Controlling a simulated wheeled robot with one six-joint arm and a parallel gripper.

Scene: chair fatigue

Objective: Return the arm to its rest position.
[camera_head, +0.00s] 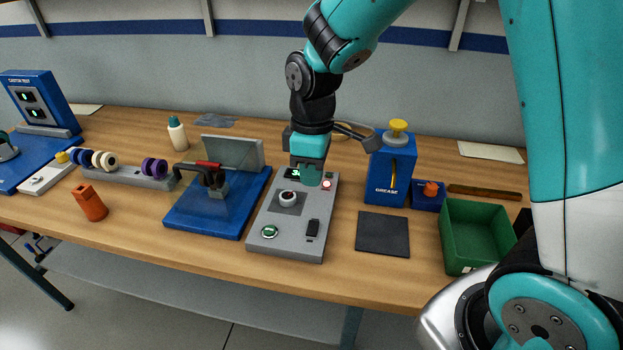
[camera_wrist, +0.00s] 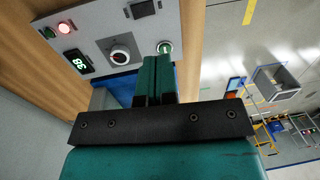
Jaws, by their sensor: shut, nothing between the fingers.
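My gripper (camera_head: 310,176) is shut and empty, over the back part of the grey control panel (camera_head: 315,232) in the head view. The arm reaches down from the top of the picture. In the wrist view the closed teal fingers (camera_wrist: 157,72) point toward the panel (camera_wrist: 95,18). A green-lit button (camera_wrist: 165,47) shows just past the fingertips. A round knob (camera_wrist: 120,57), a display (camera_wrist: 76,62) and a red light (camera_wrist: 64,28) also show there. I cannot tell whether the fingertips touch the panel.
A blue clamp fixture (camera_head: 205,218) stands left of the panel. A blue grease dispenser (camera_head: 390,172), a dark mat (camera_head: 383,234) and a green bin (camera_head: 470,228) stand right.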

